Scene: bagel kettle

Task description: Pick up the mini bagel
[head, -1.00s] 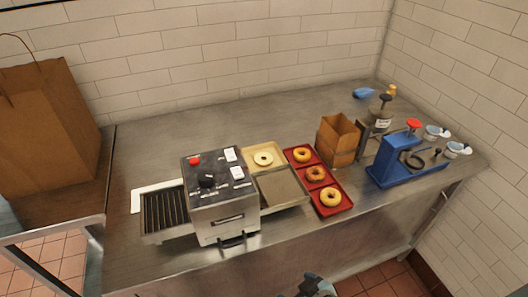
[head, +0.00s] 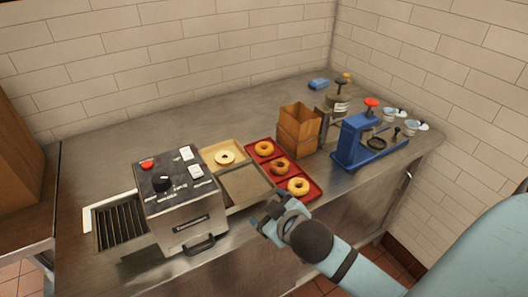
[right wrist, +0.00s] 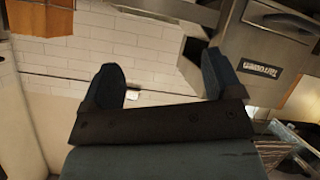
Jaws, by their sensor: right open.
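Three ring-shaped bagels lie in a row on a red tray (head: 314,192): a back one (head: 264,148), a browner middle one (head: 281,166) and a front one (head: 298,186). A smaller, paler ring (head: 224,158) lies on a tan tray (head: 208,152) to their left. I cannot tell for sure which is the mini bagel. My right gripper (head: 266,218) is at the counter's front edge, just in front of the red tray, apart from the bagels. In the right wrist view it (right wrist: 163,78) is open and empty. My left gripper is out of view.
A steel toaster machine (head: 182,200) stands left of the trays, with a flat metal plate (head: 246,186) beside it. A brown paper bag (head: 298,128) and a blue press (head: 362,142) stand to the right.

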